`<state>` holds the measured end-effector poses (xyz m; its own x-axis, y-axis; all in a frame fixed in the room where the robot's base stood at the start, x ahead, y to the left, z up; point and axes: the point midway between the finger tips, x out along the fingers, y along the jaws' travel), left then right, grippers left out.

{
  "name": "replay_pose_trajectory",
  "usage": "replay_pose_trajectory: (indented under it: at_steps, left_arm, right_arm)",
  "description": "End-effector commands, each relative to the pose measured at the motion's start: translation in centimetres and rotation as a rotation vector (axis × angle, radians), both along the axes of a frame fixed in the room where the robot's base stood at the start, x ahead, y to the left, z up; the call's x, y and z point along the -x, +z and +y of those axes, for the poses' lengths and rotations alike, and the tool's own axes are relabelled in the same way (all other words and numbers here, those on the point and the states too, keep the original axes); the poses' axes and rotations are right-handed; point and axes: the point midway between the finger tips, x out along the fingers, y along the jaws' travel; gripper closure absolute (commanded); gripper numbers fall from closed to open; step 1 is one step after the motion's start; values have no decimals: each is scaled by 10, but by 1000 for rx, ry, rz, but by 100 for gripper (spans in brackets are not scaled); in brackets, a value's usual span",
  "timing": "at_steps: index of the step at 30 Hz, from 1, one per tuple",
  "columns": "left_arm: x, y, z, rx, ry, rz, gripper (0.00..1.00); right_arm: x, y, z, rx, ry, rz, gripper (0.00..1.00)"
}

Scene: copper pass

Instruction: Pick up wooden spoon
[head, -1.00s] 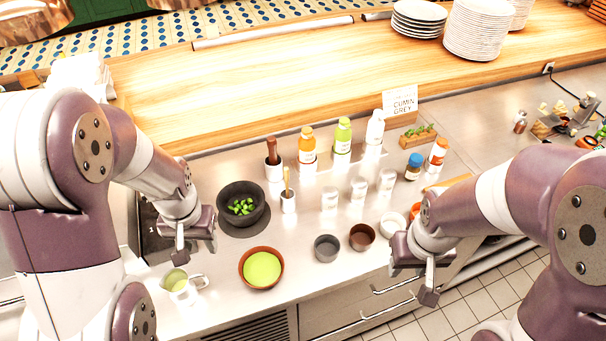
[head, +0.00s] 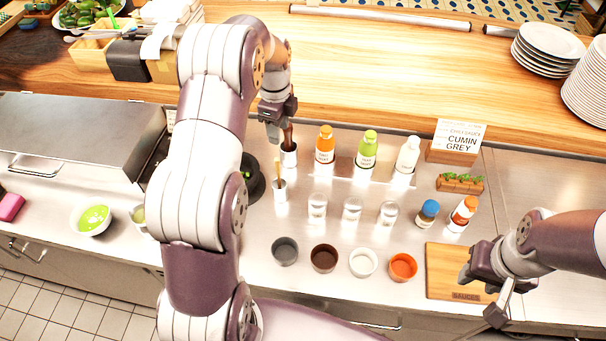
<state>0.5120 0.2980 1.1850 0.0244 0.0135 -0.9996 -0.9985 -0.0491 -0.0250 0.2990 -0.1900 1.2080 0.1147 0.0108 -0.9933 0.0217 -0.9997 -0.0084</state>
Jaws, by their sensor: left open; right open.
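A dark brown wooden handle (head: 288,138) stands upright in a metal cup (head: 289,158) at the back of the steel counter. I cannot tell if it is the wooden spoon, as its lower end is hidden. A lighter tan wooden handle (head: 278,172) stands in a smaller cup (head: 280,190) just in front. My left gripper (head: 277,126) is open and points down at the top of the dark handle, partly covering it. I cannot tell whether they touch. My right gripper (head: 484,296) is open and empty, over the cutting board's right front.
Orange, green and white bottles (head: 366,150) stand right of the cups. Clear glasses (head: 352,209) and several small bowls (head: 323,258) fill the counter's middle. A dark mortar (head: 256,186) is partly hidden by my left arm. A cutting board (head: 450,270) lies at right.

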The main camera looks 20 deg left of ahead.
Motion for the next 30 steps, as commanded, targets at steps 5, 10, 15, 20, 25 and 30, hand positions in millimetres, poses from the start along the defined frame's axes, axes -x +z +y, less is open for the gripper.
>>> replay_pose_trajectory:
  at_steps: [5, 10, 15, 20, 25, 30]
  left_arm:
    - [4, 3, -1, 3, -211, 26, 54]
    - [6, -9, -1, 7, -288, 36, 54]
    - [7, -47, -1, 7, -287, 36, 54]
    - [7, -70, -1, 6, -286, 34, 54]
    - [15, -93, 0, 7, -285, 38, 54]
    - [14, -121, 0, 4, -285, 32, 54]
  right_arm:
    - [0, 0, 0, 0, 0, 0, 57]
    - [0, 10, 0, 0, 0, 0, 57]
    - [0, 28, 0, 0, 0, 0, 57]
    - [0, 36, 0, 0, 0, 0, 57]
    - [0, 68, 0, 0, 0, 0, 57]
    - [0, 72, 0, 0, 0, 0, 57]
